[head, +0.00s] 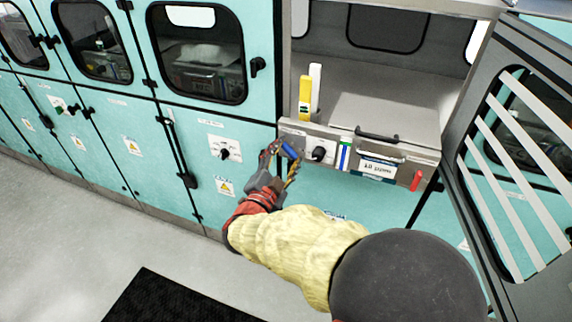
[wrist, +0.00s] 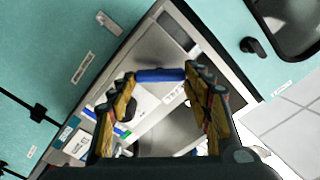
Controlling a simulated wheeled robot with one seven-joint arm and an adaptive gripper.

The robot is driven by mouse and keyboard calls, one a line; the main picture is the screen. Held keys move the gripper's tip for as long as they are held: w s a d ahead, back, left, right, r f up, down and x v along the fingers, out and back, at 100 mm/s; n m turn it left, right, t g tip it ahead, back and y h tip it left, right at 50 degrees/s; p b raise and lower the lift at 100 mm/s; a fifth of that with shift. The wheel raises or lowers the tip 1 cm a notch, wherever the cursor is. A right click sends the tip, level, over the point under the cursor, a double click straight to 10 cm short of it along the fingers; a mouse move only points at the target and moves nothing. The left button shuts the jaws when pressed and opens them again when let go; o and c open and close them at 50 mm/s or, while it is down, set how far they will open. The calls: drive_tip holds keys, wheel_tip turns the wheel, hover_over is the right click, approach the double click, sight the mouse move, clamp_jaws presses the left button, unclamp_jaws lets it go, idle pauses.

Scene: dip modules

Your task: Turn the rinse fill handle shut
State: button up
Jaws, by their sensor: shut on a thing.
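The rinse fill handle appears to be the blue bar-shaped handle (head: 291,150) at the left end of the grey front panel of the open bay. It also shows as a blue bar (wrist: 160,75) in the wrist view, lying across between my fingertips. My gripper (head: 284,157) is shut on this blue handle, with one finger at each end of it. The fingers hide part of the panel around the handle, so any label or mark there cannot be read.
A black knob (head: 319,153) sits just right of the handle. A yellow bottle-like piece (head: 305,98) stands above. An open door (head: 520,150) bounds the right; the floor (head: 80,210) at left is clear.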

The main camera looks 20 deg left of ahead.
drive_tip(key=m+b, duration=0.4)
drive_tip(key=b, duration=0.1)
drive_tip(key=m+b, duration=0.2)
drive_tip(key=shift+f+b, duration=0.3)
drive_tip(key=m+b, duration=0.2)
drive_tip(key=b, duration=0.1)
drive_tip(key=shift+m, duration=0.4)
drive_tip(key=shift+r, duration=0.15)
drive_tip(key=o, duration=1.1)
drive_tip(key=shift+o, duration=0.3)
drive_tip(key=s, duration=1.2)
drive_tip(key=shift+a, duration=0.4)
